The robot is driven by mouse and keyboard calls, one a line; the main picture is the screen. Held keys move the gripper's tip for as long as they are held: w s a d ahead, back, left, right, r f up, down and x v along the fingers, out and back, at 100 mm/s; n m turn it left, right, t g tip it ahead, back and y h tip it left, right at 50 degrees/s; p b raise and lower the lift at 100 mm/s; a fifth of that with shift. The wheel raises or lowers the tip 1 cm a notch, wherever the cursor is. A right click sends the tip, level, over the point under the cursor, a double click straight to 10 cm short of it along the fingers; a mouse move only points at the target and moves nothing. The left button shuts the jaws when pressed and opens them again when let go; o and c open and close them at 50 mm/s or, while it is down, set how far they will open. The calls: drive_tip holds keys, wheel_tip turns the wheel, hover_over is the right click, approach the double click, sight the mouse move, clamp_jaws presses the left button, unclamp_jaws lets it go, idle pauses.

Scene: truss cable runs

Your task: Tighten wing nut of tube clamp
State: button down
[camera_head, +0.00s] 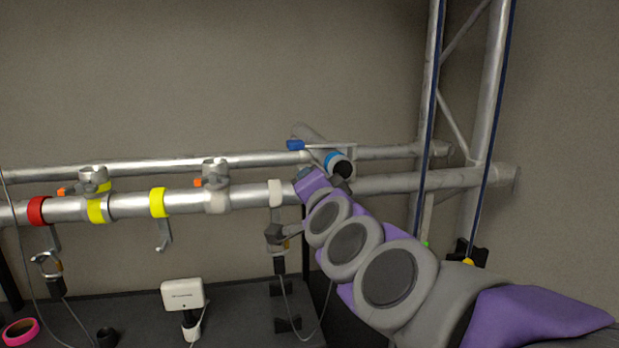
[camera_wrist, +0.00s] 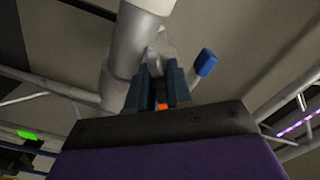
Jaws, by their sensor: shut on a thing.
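My gripper (camera_wrist: 157,88) is at the truss tubes, at the end of my purple and grey arm in the head view. In the wrist view its two dark blue-grey fingers are shut, with a small orange piece, seemingly the wing nut (camera_wrist: 162,106), between them. A grey metal clamp part (camera_wrist: 160,55) is just beyond the fingertips, beside a pale tube (camera_wrist: 128,45). In the head view the arm hides the grip. Two other tube clamps, left (camera_head: 93,178) and middle (camera_head: 215,172), sit on the tubes with orange pieces at their left sides.
A blue-tipped lever (camera_head: 295,145) and a cylinder with a blue ring (camera_head: 334,162) are close to my gripper. A hook lamp (camera_head: 277,236) with a cable hangs below. Upright truss with dark cables (camera_head: 490,120) stands right. A white box device (camera_head: 182,294) is on the dark surface.

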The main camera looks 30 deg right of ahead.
drive_tip(key=m, duration=0.1)
drive_tip(key=m+p, duration=0.1)
drive_tip(key=m, duration=0.1)
drive_tip(key=shift+f+m, duration=0.2)
drive_tip(key=shift+m, duration=0.1)
drive_tip(key=shift+a+f+m+p, duration=0.1)
drive_tip(key=shift+m+p, duration=0.05)
drive_tip(key=shift+m, duration=0.65)
drive_tip(key=shift+f+m+p, duration=0.1)
drive_tip(key=shift+m+p, duration=0.05)
drive_tip(key=shift+m, duration=0.65)
drive_tip(key=shift+f, duration=0.1)
drive_tip(key=c, duration=1.1)
unclamp_jaws()
drive_tip(key=shift+d+r, duration=0.2)
drive_tip(key=shift+r, duration=0.05)
drive_tip(key=shift+s, duration=0.1)
drive_tip(key=shift+s+a+r, duration=0.1)
drive_tip(key=shift+s, duration=0.5)
drive_tip(key=shift+b+v, duration=0.65)
drive_tip(key=shift+v, duration=7.45)
